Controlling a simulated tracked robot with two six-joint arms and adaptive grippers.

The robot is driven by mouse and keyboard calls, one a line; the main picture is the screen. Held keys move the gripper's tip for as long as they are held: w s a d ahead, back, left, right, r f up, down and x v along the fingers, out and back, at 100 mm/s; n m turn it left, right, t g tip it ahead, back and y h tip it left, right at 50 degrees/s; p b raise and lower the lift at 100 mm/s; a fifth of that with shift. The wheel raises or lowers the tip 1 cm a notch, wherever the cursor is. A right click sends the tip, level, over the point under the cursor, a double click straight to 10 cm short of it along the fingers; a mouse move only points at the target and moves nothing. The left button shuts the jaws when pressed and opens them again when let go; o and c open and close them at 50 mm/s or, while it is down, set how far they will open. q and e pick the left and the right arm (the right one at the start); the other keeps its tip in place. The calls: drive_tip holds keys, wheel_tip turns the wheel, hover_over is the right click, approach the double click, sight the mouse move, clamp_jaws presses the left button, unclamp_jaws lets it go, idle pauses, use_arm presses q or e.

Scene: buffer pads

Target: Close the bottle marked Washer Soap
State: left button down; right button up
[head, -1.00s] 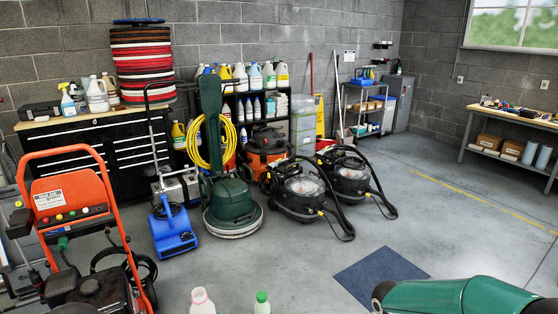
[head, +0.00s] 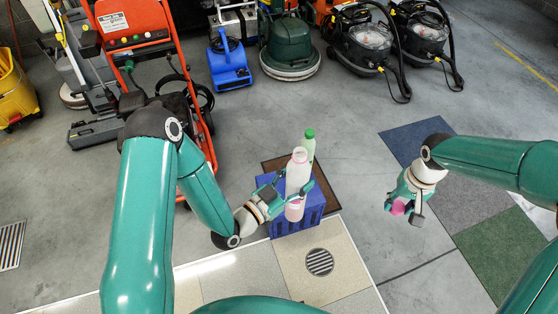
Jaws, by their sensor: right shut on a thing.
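A pale, translucent bottle with a pinkish tint (head: 297,178) stands upright at a blue crate, its mouth bare of a cap. Its label cannot be read. My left gripper (head: 297,190) has its fingers on both sides of this bottle and looks shut on it. My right gripper (head: 398,205) is shut on a small pink cap (head: 397,208), well to the right of the bottle and apart from it. A second bottle, with a green cap (head: 309,134), stands just behind the first one, which partly hides it.
The blue crate (head: 287,226) stands by a tiled area with a round drain (head: 319,262). A brown mat (head: 318,196) lies behind the crate. Blue, grey and green mats lie at the right. An orange pressure washer (head: 136,40) and floor machines stand behind.

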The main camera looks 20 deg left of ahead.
use_arm(q)
drive_tip(key=shift+s+d+f+m+g+h, duration=0.1)
drive_tip(key=shift+s+d+m+g+h, duration=0.3)
drive_tip(key=shift+d, duration=0.25)
drive_tip(key=shift+s+d+m+g+h, duration=0.2)
drive_tip(key=shift+s+d+m+h, duration=0.15)
drive_tip(key=shift+d+h, duration=0.25)
use_arm(e)
drive_tip(key=shift+s+d, duration=0.1)
drive_tip(key=shift+s, duration=0.2)
drive_tip(key=r, duration=0.3)
drive_tip(key=shift+d+r, duration=0.3)
drive_tip(key=a+r+n, duration=0.3)
drive_tip(key=a+r, duration=0.5)
drive_tip(key=a, duration=0.4)
drive_tip(key=a+r+n, duration=0.2)
drive_tip(key=a+r, duration=0.7)
drive_tip(key=a, duration=0.3)
drive_tip(key=shift+s+a+r+n, duration=0.15)
drive_tip(key=shift+s+a+n, duration=0.2)
drive_tip(key=shift+a+n, duration=0.05)
